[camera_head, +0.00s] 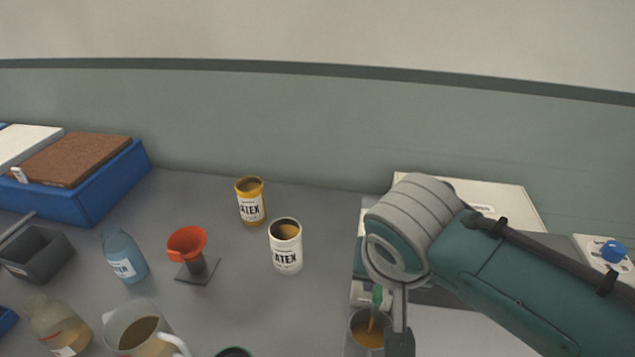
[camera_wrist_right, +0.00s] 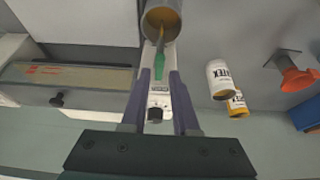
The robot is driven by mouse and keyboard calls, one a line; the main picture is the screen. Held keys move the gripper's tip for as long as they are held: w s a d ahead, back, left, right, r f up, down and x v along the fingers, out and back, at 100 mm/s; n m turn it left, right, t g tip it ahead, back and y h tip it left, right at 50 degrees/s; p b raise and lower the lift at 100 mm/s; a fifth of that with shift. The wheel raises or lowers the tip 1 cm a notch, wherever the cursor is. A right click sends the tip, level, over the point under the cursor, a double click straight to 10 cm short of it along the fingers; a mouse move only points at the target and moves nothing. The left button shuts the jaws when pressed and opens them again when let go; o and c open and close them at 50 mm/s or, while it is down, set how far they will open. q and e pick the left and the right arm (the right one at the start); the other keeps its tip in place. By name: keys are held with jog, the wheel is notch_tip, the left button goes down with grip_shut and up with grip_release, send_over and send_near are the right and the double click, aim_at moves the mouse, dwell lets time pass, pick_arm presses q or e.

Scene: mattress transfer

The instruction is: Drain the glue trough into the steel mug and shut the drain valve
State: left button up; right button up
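The steel mug (camera_head: 352,335) stands below a green spout (camera_head: 377,295), and an amber stream runs from the spout into it. The mug (camera_wrist_right: 176,28) and green spout (camera_wrist_right: 160,72) also show in the right wrist view. A white fitting with a dark-marked knob (camera_wrist_right: 155,114) shows between my right gripper's fingers. My right gripper (camera_wrist_right: 160,78) looks open, with its two fingers apart on either side of the fitting; I cannot tell whether they touch it. In the head view my right gripper (camera_head: 400,335) is beside the mug, and my arm hides most of the trough. My left gripper is not in view.
White (camera_head: 287,258) and yellow (camera_head: 250,205) latex cans and a red funnel (camera_head: 186,242) stand left of the mug. A blue bottle (camera_head: 122,255), a pitcher (camera_head: 120,322) and a grey bin (camera_head: 50,255) are further left. The bench between the cans and mug is clear.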

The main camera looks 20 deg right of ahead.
jog(key=v, duration=0.6)
jog(key=shift+p, duration=0.4)
jog(key=shift+r, duration=0.15)
